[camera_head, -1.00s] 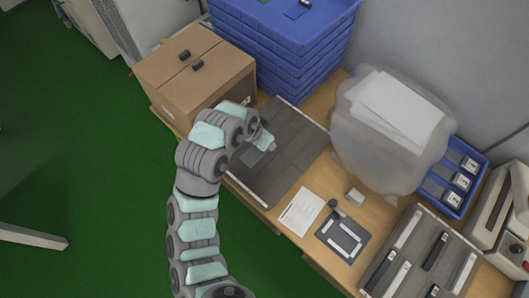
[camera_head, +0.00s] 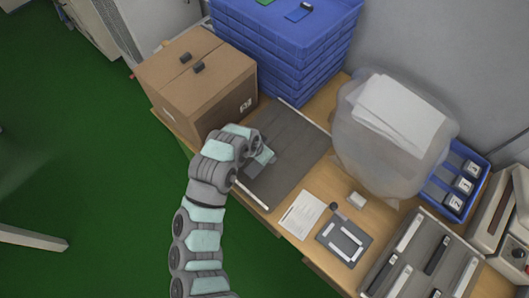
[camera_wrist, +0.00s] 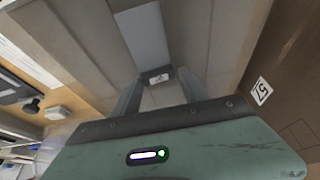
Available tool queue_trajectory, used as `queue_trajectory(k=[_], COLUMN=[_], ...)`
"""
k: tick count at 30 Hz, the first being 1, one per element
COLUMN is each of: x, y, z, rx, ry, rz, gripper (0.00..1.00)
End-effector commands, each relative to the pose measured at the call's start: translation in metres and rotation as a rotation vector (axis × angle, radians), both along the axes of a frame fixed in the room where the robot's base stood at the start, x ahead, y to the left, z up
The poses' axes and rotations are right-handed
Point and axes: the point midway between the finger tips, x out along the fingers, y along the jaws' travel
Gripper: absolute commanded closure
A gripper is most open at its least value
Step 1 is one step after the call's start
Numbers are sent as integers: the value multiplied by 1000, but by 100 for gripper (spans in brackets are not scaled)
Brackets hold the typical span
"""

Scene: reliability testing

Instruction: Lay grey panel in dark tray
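The grey panel (camera_wrist: 145,35) is a flat, pale blue-grey strip with a small printed label at its near end. It lies on the dark, wide surface beyond my fingertips in the wrist view. My gripper (camera_wrist: 158,80) has its two fingers apart, with no object clearly held between them. In the head view my gripper (camera_head: 266,158) is low over the left part of the dark surface (camera_head: 295,150), which has pale rails at its sides. Part of the panel (camera_head: 254,171) shows beside my gripper.
A cardboard box (camera_head: 190,85) stands close behind my arm. Stacked blue crates (camera_head: 285,45) are at the back. A translucent bag (camera_head: 385,145), a white sheet (camera_head: 302,214) and a slotted tray (camera_head: 400,240) occupy the right side. The dark surface's right part is clear.

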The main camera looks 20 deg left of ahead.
Motion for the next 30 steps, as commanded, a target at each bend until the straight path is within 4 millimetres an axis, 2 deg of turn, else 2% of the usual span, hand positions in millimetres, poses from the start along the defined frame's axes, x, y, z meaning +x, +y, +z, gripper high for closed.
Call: queue_trajectory(k=[4,13,17,20,30], x=[-4,-5,-7,-12,-34], y=[-1,-2,-1,2,11], z=[-6,-7,0,14,81], rx=[-4,-6,-7,-5,-4], ry=[13,16,14,12,2], rz=[1,0,0,3,3], gripper=[34,34,34,34,34])
